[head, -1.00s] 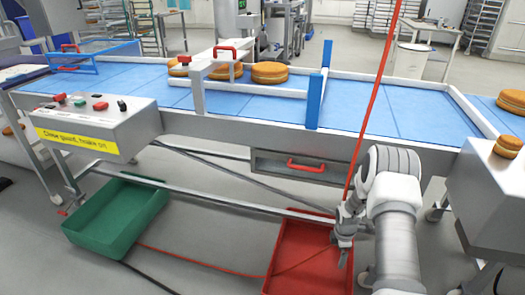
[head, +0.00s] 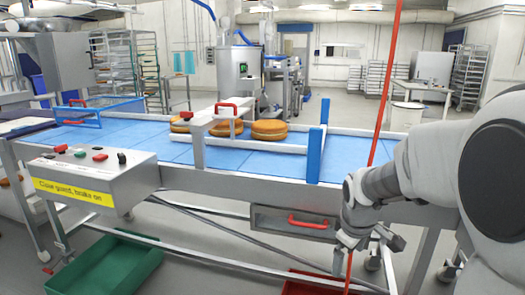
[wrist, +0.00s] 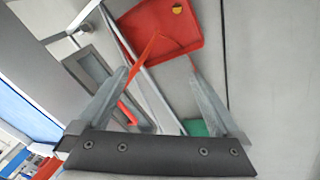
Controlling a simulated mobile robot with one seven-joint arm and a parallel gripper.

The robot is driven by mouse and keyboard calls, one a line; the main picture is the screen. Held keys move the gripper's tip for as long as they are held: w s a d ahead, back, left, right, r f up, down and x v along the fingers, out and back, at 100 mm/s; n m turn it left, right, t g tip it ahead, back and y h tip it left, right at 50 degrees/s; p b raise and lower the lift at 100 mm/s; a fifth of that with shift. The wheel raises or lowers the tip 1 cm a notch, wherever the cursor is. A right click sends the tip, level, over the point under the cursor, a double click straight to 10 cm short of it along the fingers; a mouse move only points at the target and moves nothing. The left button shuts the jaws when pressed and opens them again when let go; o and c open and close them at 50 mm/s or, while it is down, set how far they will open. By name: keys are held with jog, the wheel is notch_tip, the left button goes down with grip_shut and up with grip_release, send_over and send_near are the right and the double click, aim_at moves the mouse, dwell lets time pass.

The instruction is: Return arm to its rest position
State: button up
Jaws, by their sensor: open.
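My gripper (head: 366,264) hangs in front of the conveyor frame, low and right of centre in the head view, above the red crate (head: 300,286). In the wrist view my gripper (wrist: 160,85) has its two fingers wide apart with nothing held between them. My arm comes in from the right edge of the head view and covers the conveyor's right part. The red crate also shows in the wrist view (wrist: 165,35), below the fingers, with a small round brownish thing (wrist: 177,9) inside.
A red cord (head: 385,90) runs down close by my gripper. The blue conveyor (head: 180,148) carries several filled rounds (head: 269,130) inside a white frame. A control box (head: 85,175) stands left. A green crate (head: 105,268) is on the floor. A drawer with a red handle (head: 308,222) is beside my gripper.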

jog(key=s+a+r+m+t+b, duration=0.1)
jog(key=s+a+r+m, duration=0.15)
jog(key=s, duration=0.55)
jog(key=s+a+r+m+y+b, duration=0.1)
jog(key=s+a+m, duration=0.15)
jog(key=s, duration=0.45)
jog(key=s+a+r+m+t+b, duration=0.1)
jog(key=s+r+m, duration=0.15)
jog(key=s, duration=0.55)
notch_tip(320, 180, up, 23)
jog(key=p, duration=2.2)
jog(key=shift+w+f+p, duration=0.15)
jog(key=shift+w+p, duration=0.2)
jog(key=shift+w, duration=0.1)
